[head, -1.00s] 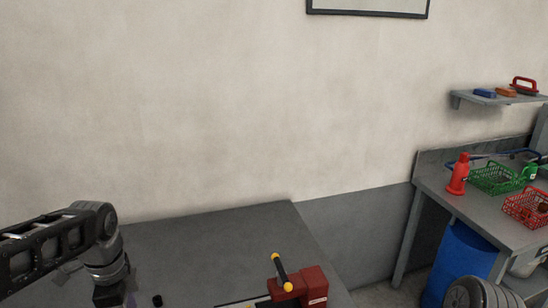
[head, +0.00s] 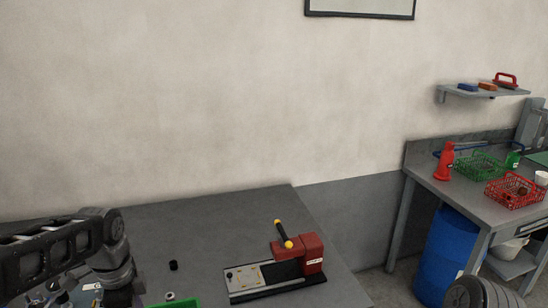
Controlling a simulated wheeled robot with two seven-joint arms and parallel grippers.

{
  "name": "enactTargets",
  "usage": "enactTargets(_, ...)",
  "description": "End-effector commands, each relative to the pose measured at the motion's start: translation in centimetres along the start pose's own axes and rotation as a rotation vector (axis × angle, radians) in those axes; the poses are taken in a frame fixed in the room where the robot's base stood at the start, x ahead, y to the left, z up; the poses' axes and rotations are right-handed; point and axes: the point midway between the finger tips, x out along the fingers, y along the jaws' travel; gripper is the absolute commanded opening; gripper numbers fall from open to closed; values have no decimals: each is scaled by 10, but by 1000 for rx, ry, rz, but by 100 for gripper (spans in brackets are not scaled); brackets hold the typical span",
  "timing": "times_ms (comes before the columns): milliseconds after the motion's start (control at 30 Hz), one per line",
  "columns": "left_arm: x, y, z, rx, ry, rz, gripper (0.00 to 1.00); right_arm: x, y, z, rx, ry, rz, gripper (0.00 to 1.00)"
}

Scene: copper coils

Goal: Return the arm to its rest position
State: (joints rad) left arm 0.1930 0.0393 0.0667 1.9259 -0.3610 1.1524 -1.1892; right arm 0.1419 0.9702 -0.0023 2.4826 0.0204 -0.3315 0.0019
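My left arm (head: 75,250) comes in from the left over the grey table (head: 210,222). Its gripper is below the frame edge or hidden behind the arm links, so I cannot see its fingers. A rounded dark link of my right arm (head: 470,293) shows at the lower right edge. The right gripper is out of view. No copper coil can be clearly made out.
A red device with a yellow-tipped lever (head: 311,252) and a flat base stands on the table. A small black cylinder (head: 173,265) and a green tray (head: 178,303) are nearer. At right, a workbench (head: 458,188) holds a red bottle (head: 445,163) and baskets (head: 513,194); a blue barrel (head: 445,255) stands below.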

Motion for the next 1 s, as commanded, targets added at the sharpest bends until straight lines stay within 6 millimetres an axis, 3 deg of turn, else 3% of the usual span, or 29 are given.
enactTargets(267, 57, 0, -28, -79, 51, 19, 72, 10, 2, -2, -2, 4, -3, 36)
enactTargets(467, 124, 9, -62, -196, 114, 49, 72, 21, 5, -3, -4, 7, -6, 36)
enactTargets(567, 170, 21, -84, -288, 154, 75, 72, 29, 7, -4, -5, 10, -9, 36)
enactTargets(667, 232, 45, -110, -427, 197, 121, 72, 41, 10, -5, -8, 14, -12, 36)
enactTargets(800, 328, 102, -145, -714, 246, 206, 72, 60, 15, -8, -12, 20, -19, 36)
enactTargets(900, 382, 148, -158, -940, 254, 257, 72, 72, 18, -9, -15, 25, -24, 36)
enactTargets(1000, 419, 189, -161, -1133, 245, 287, 72, 81, 19, -10, -18, 28, -27, 36)
